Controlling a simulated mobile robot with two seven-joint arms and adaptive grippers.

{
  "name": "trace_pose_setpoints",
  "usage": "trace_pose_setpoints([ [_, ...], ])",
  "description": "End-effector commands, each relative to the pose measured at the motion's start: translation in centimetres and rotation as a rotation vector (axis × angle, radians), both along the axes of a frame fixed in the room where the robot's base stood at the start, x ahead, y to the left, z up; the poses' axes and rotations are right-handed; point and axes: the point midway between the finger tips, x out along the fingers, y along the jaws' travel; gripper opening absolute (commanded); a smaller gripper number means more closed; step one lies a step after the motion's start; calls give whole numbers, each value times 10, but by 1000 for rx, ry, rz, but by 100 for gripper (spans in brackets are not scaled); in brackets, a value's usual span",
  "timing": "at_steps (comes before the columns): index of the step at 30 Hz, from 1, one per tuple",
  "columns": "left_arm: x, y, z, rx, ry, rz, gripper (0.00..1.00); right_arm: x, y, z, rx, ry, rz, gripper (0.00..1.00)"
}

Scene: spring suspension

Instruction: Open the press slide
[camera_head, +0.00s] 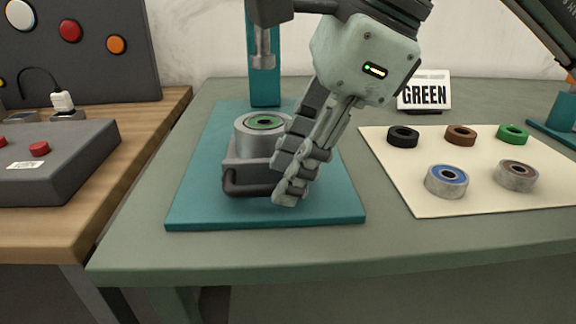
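The press has a teal base plate (200,205), a teal column (265,92) and a metal ram (263,50) above. Its grey slide (238,172) sits on the plate, with a dark bar handle (245,189) at the front. A metal cylinder (257,143) with a green ring on top stands on the slide. My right gripper (297,178) reaches down from the upper right, its fingertips at the right end of the handle. The fingers overlap in this view and hide the slide's right side; I cannot tell whether they grip the handle. My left gripper is not in view.
A cream mat (440,203) on the right holds black, brown and green rings and two metal bearings. A "GREEN" sign (424,92) stands behind it. A grey button box (50,165) is on the wooden table at left. The green table's front strip is clear.

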Motion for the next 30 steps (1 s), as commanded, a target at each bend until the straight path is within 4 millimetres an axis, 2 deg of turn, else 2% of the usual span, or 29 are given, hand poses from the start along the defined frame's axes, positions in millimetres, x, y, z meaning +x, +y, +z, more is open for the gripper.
trace_pose_setpoints([
  [9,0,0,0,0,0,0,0,-10,-24,60,3,-5,-2,32],
  [15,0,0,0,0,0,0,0,-15,-37,90,1,-3,-1,32],
  [21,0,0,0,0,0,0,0,-18,-43,101,0,-1,1,32],
  [30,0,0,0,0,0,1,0,-18,-43,102,2,-1,0,32],
])
